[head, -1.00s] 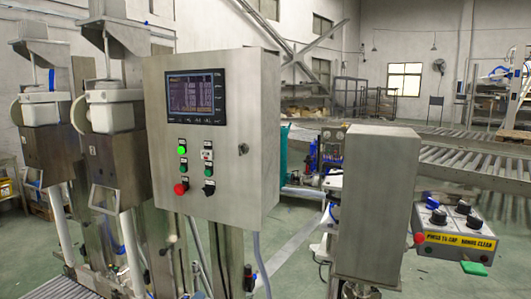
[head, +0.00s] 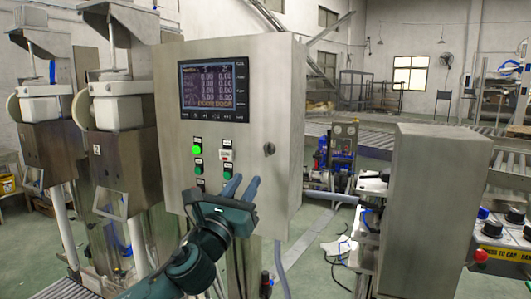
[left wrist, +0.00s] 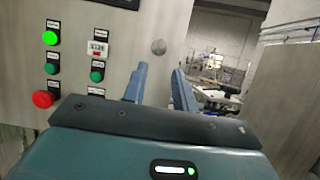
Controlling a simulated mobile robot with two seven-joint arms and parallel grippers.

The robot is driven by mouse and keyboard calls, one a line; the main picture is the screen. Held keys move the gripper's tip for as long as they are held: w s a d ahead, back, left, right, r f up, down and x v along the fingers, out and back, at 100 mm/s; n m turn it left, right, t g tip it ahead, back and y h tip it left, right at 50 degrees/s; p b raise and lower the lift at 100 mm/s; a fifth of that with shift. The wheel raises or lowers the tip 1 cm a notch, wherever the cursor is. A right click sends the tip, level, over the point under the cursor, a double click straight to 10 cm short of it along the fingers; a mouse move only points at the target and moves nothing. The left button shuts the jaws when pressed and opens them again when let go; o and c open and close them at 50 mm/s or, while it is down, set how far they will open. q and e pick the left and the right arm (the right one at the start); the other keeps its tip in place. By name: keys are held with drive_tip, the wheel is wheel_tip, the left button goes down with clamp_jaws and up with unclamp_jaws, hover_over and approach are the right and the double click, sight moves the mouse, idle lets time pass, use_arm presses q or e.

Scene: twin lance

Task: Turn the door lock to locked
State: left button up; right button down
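The door lock (head: 269,148) is a small round dark-rimmed piece at the right side of the grey steel cabinet door (head: 240,110). It also shows in the left wrist view (left wrist: 158,46), above the fingers. The angle of its slot is too small to read. My left gripper (head: 241,186) is in front of the cabinet, below and left of the lock in the head view. Its two blue fingers stand apart with nothing between them, also in the left wrist view (left wrist: 158,86). It appears clear of the lock. My right gripper is not in view.
A screen (head: 213,90) and lit green button (head: 197,150) are on the door. The red button (left wrist: 43,99) shows in the left wrist view. A steel box (head: 425,200) stands to the right, with a control box (head: 505,245) beyond. A gap separates cabinet and box.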

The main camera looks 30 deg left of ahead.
sight(266, 151)
use_arm(q)
drive_tip(key=p+x, duration=0.2)
drive_tip(key=x, duration=0.8)
drive_tip(key=shift+w, duration=0.35)
drive_tip(key=shift+c, duration=0.6)
clamp_jaws()
